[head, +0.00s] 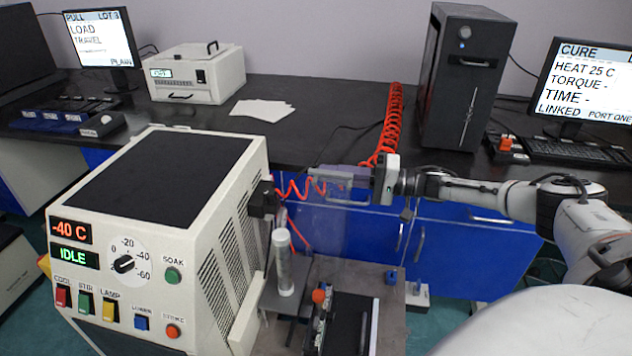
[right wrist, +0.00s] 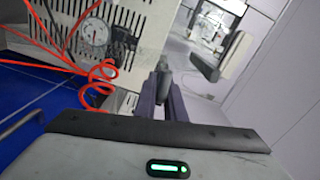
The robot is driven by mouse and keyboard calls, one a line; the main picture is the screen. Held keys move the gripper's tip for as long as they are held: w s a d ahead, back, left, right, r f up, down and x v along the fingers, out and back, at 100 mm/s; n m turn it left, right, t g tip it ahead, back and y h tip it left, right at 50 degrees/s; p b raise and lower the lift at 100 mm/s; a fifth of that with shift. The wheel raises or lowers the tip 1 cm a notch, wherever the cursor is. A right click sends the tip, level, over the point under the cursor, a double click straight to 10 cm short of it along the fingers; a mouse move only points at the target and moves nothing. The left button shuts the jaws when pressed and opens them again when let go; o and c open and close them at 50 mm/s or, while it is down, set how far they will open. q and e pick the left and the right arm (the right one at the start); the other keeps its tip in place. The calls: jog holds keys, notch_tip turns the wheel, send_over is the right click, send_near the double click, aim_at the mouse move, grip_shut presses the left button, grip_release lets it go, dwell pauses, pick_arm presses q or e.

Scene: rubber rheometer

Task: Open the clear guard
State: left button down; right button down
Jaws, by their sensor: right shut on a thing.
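The clear guard (head: 325,228) is a faint see-through panel in the head view. It stands upright beside the right side of the cream test machine (head: 225,210), above the grey sample platform. My right gripper (head: 338,184) reaches in from the right at the guard's upper edge and is shut on it. In the right wrist view the gripper's two dark fingers (right wrist: 164,100) are close together around a dark narrow part. The exact grip spot is partly hidden by the fingers. My left gripper is not in view.
Red coiled hoses (head: 390,125) hang near my right gripper. A clear cylinder (head: 283,262) stands on the platform (head: 385,278) below the guard. The black bench (head: 330,100) carries a black tower (head: 465,75) and a monitor (head: 590,80) at the right.

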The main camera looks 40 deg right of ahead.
jog(key=shift+w+d+r, duration=0.15)
jog(key=shift+d+r, duration=0.05)
jog(key=c, duration=1.9)
grip_release()
jog(key=shift+o, duration=0.3)
jog(key=shift+f, duration=0.15)
jog(key=b+v, duration=0.1)
jog(key=v, duration=0.9)
